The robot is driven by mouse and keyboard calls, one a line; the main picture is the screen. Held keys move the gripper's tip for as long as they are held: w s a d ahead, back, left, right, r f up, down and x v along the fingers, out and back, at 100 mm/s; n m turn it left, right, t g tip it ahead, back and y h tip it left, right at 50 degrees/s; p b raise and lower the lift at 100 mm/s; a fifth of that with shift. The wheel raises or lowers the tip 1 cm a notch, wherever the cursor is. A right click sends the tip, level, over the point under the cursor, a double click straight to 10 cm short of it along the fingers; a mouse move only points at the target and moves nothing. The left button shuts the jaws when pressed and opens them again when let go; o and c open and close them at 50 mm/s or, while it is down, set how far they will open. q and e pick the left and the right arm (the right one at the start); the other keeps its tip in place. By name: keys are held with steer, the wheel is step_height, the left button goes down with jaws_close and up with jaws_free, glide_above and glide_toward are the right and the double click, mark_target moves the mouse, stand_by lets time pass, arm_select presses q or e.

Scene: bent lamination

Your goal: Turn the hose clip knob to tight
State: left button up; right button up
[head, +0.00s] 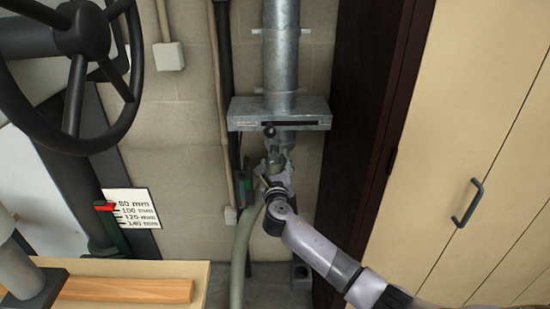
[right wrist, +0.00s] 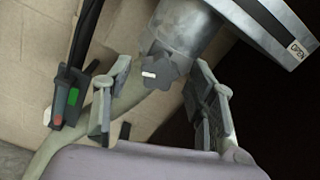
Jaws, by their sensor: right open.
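The hose clip knob (right wrist: 165,72) is a dark grey lobed knob with a white mark, in the right wrist view just below the metal duct. My right gripper (right wrist: 161,70) is open, with one finger on each side of the knob in that view. Gaps show between the fingers and the knob, and I see no contact. In the head view my right gripper (head: 276,163) is in front of the duct's lower end and mostly hides the knob area. The pale green hose (head: 243,250) hangs down from there; it also shows in the right wrist view (right wrist: 45,150). My left gripper is not in view.
A galvanised gate box (head: 310,114) sits on the duct just above my right gripper. A switch box (right wrist: 68,95) with green and red buttons is left of the hose. A dark post (head: 358,110) and beige cabinet (head: 490,110) stand right. A handwheel (head: 75,130) is upper left.

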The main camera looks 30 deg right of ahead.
steer(key=shift+x, duration=1.45)
steer(key=shift+c, duration=0.4)
steer(key=c, duration=1.1)
